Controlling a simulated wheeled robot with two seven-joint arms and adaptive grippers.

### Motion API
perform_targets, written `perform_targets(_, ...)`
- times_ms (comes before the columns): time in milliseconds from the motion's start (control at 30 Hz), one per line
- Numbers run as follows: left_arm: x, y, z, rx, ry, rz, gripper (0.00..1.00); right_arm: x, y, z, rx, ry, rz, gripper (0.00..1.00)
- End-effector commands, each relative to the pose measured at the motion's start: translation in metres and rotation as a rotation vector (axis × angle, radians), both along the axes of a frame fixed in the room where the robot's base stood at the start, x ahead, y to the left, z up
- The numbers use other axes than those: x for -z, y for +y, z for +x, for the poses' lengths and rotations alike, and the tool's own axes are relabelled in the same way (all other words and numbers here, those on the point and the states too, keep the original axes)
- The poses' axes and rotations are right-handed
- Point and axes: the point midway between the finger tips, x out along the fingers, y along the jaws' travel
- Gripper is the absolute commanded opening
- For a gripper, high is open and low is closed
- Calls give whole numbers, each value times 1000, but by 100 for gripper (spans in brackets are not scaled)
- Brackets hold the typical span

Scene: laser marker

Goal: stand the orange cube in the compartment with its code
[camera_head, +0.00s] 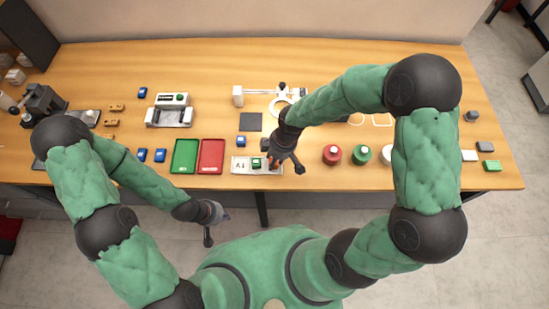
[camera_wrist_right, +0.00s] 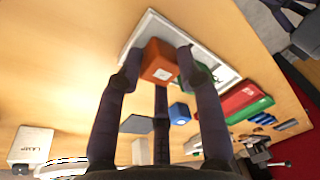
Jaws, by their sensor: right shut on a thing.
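My right gripper (camera_head: 286,165) is shut on the orange cube (camera_wrist_right: 160,62), which shows between the fingers in the right wrist view. A pale code mark is on the cube's near face, too small to read. In the head view the gripper hides most of the cube. The white compartment tray (camera_head: 236,172), with a label like "A1" at its left, lies under and beside this gripper; its rim also shows in the wrist view (camera_wrist_right: 152,17). A green cube (camera_head: 256,162) stands in the tray. I cannot tell whether the orange cube touches the tray. My left gripper (camera_head: 214,226) is open and empty off the table's front edge.
Green (camera_head: 185,156) and red (camera_head: 211,156) trays lie left of the white tray. A blue cube (camera_head: 241,141) and a dark square pad (camera_head: 250,122) are behind it. Red (camera_head: 332,154) and green (camera_head: 361,154) round buttons stand to the right. A grey machine (camera_head: 170,115) stands back left.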

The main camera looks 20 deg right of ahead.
Motion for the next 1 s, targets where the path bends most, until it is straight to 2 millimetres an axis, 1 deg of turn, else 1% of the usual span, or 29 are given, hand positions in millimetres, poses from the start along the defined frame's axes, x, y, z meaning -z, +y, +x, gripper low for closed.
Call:
perform_targets(867,1,0,0,0,0,0,0,2,0,0,0,0,0,15)
perform_targets(900,1,0,0,0,0,0,0,2,0,0,0,0,0,48)
perform_targets(967,1,0,0,0,0,0,0,2,0,0,0,0,0,64)
perform_targets(1000,1,0,0,0,0,0,0,2,0,0,0,0,0,64)
